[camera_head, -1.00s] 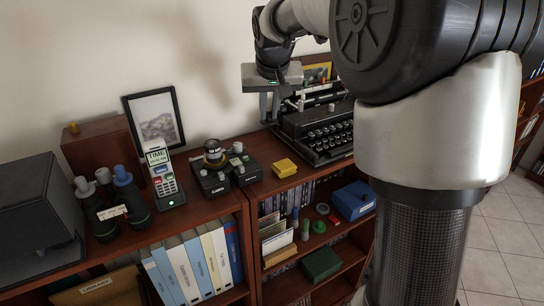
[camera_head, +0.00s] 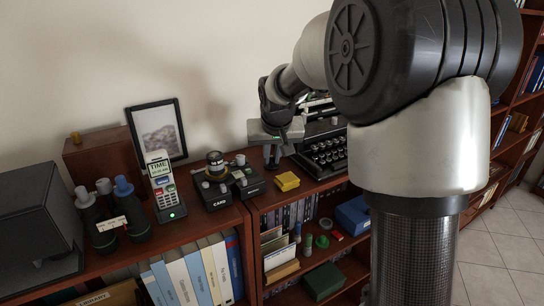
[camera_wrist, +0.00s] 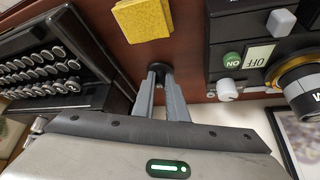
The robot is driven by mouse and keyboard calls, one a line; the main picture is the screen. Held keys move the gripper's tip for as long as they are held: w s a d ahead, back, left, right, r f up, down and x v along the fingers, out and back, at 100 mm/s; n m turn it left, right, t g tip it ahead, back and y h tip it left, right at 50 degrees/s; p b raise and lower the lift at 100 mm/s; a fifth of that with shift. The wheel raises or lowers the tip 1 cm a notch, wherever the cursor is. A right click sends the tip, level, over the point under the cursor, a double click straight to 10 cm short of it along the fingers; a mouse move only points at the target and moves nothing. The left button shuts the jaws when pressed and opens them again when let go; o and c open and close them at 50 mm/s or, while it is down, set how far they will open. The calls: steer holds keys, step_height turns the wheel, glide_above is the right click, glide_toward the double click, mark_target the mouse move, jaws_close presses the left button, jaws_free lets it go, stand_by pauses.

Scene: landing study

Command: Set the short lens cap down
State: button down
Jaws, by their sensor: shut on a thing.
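My gripper (camera_head: 272,163) is low over the wooden shelf top, between the black camera and the typewriter. In the wrist view its two fingers (camera_wrist: 161,76) are closed on a small dark round piece, the short lens cap (camera_wrist: 158,67). Only a little of the cap shows between the fingertips. The cap is close to the shelf top (camera_wrist: 108,32); I cannot tell whether it touches it. In the head view the cap is too small to make out.
A yellow block (camera_head: 287,181) lies near the shelf's front edge. The typewriter (camera_head: 322,150) stands right of my gripper, and the camera (camera_head: 218,182) stands left. Bare wood surrounds the fingertips.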

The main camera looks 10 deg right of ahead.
steer(key=shift+f, duration=0.25)
steer(key=c, duration=1.8)
jaws_free()
steer(key=shift+r, duration=0.1)
steer(key=shift+o, duration=0.2)
